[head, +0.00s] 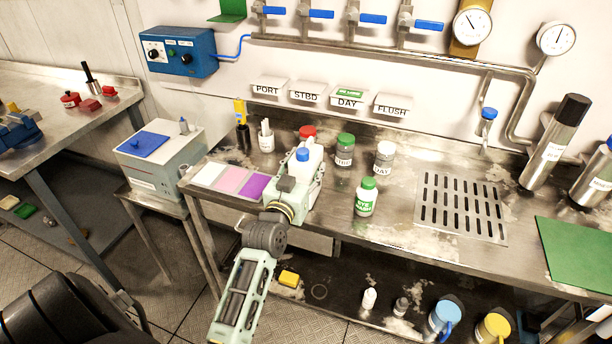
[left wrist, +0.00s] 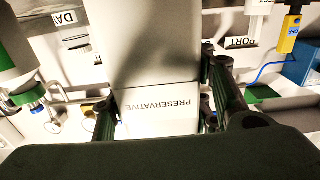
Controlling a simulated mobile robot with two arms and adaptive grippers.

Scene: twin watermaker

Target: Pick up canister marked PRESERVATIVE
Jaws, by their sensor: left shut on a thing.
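The white canister marked PRESERVATIVE (left wrist: 165,117) sits between the two fingers of my left gripper (left wrist: 168,108) in the left wrist view, its label upside down. In the head view, my left gripper (head: 298,184) reaches over the bench front, shut on a pale canister with a blue cap (head: 302,155). The gripper and arm hide much of the canister's body. I cannot tell whether its base touches the bench. My right gripper does not show.
Close behind is a red-capped jar (head: 307,132). To the right stand a green-capped jar (head: 345,150), a DAY jar (head: 384,158) and a green-capped bottle (head: 366,198). Colored sample cards (head: 228,180) lie left. A slotted drain (head: 461,207) lies right. Pipes and valves line the wall.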

